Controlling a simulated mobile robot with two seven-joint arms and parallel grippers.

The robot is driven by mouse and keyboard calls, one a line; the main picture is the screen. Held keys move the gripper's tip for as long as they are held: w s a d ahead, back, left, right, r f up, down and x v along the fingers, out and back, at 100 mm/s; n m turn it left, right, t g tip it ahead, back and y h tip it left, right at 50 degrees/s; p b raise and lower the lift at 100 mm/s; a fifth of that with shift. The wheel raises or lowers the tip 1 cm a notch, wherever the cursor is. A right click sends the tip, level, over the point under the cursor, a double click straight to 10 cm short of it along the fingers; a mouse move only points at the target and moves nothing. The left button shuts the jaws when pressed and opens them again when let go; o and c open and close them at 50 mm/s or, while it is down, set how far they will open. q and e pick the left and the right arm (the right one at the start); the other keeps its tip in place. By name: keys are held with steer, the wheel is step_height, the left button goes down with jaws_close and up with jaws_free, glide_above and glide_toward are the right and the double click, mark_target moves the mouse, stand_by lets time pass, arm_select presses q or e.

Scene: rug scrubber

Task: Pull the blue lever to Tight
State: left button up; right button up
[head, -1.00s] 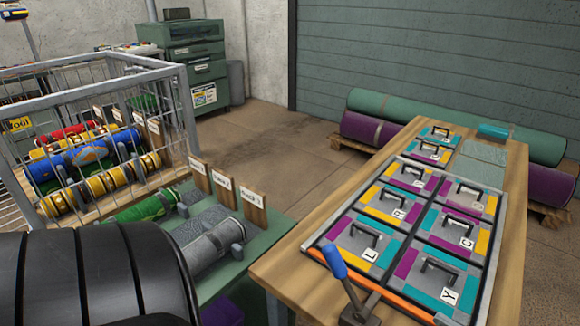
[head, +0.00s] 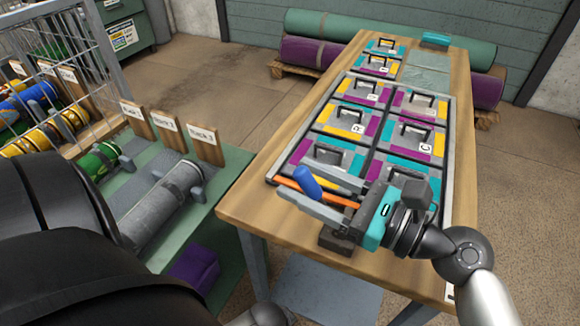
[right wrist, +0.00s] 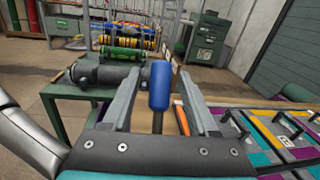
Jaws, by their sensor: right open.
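The blue lever (head: 307,182) stands at the near end of the wooden table, its handle leaning left. Its dark base (head: 336,243) is partly hidden by my right gripper. My right gripper (head: 300,184) is open, with one finger on each side of the blue handle. In the right wrist view, the blue handle (right wrist: 160,86) stands upright between the two fingers (right wrist: 158,80), with a visible gap on both sides. I cannot tell whether a finger touches it. No Tight marking is readable. My left gripper is not in view.
A tray (head: 446,110) of colored panels with handles lies just beyond the lever, an orange strip (head: 340,199) along its near edge. A green bench (head: 235,170) with rollers stands to the left. Rolled rugs (head: 390,32) lie behind the table.

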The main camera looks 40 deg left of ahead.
steer(key=shift+s+a, duration=0.15)
steer(key=shift+a, duration=1.3)
jaws_close()
stand_by(0.4)
